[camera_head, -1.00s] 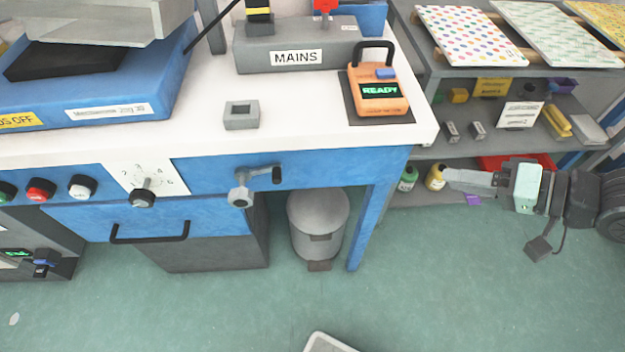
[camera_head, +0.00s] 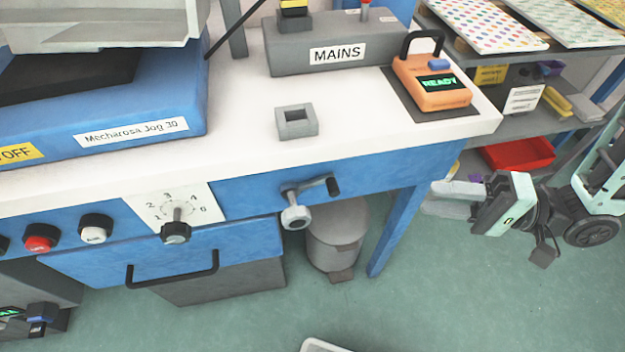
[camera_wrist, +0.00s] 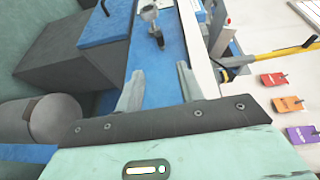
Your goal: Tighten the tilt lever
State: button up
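How tight the lever is cannot be told.
A numbered dial (camera_head: 176,233) and a drawer handle (camera_head: 172,270) stick out left of the lever. A grey bin (camera_head: 338,240) stands below. The bench leg (camera_head: 398,230) lies between lever and gripper. A shelf with a red tray (camera_head: 518,153) is behind. The floor in front is mostly clear.

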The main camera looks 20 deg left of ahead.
aim_at(332, 184)
jog(key=s+a, duration=0.1)
jog(key=a, duration=1)
jog(key=s+a+f+b, duration=0.1)
jog(key=a, duration=0.5)
jog(key=shift+s, duration=0.35)
